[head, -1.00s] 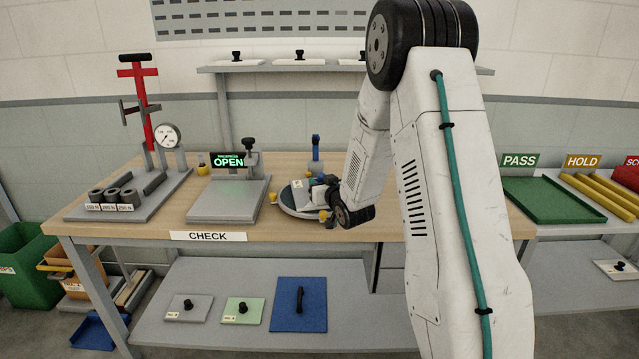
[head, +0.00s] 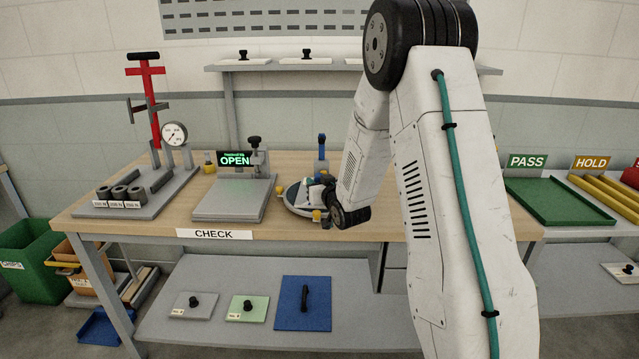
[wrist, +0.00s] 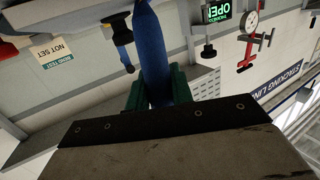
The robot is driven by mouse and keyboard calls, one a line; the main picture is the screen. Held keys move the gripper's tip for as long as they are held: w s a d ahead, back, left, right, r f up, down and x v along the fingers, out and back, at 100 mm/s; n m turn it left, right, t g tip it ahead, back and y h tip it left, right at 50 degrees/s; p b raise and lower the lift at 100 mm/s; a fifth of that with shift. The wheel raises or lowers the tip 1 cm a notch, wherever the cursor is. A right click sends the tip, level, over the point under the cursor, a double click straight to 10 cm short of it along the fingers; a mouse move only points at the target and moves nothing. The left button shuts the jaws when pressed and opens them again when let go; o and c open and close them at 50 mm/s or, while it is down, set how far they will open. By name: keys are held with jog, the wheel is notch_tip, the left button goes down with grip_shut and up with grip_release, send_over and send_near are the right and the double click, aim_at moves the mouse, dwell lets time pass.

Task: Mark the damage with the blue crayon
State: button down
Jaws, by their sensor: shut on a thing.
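In the wrist view the blue crayon (wrist: 153,50) is a thick blue cylinder. My gripper (wrist: 160,85) is shut on it, with a green finger on each side; its far end runs out of the top of the picture. In the head view my gripper (head: 318,190) is over the bench at a round grey disc-shaped piece (head: 297,203) with yellow knobs, and partly hides it. I cannot tell whether the crayon touches this piece. No damage mark can be made out in either view.
On the wooden bench (head: 170,215), a grey fixture with an OPEN display (head: 235,160) stands left of the disc. A blue upright item (head: 321,148) stands behind it. A red-levered press (head: 150,110) stands far left. A green PASS tray (head: 555,200) is right.

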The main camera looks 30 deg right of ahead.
jog(key=shift+w+a+f, duration=0.1)
jog(key=shift+w+a, duration=0.1)
jog(key=shift+a, duration=0.35)
jog(key=shift+w+a+f, duration=0.1)
jog(key=shift+w+a, duration=0.1)
jog(key=shift+a, duration=0.3)
notch_tip(320, 180, up, 7)
jog(key=shift+r, duration=0.15)
dwell(0.8)
jog(key=shift+d, duration=0.1)
dwell(0.4)
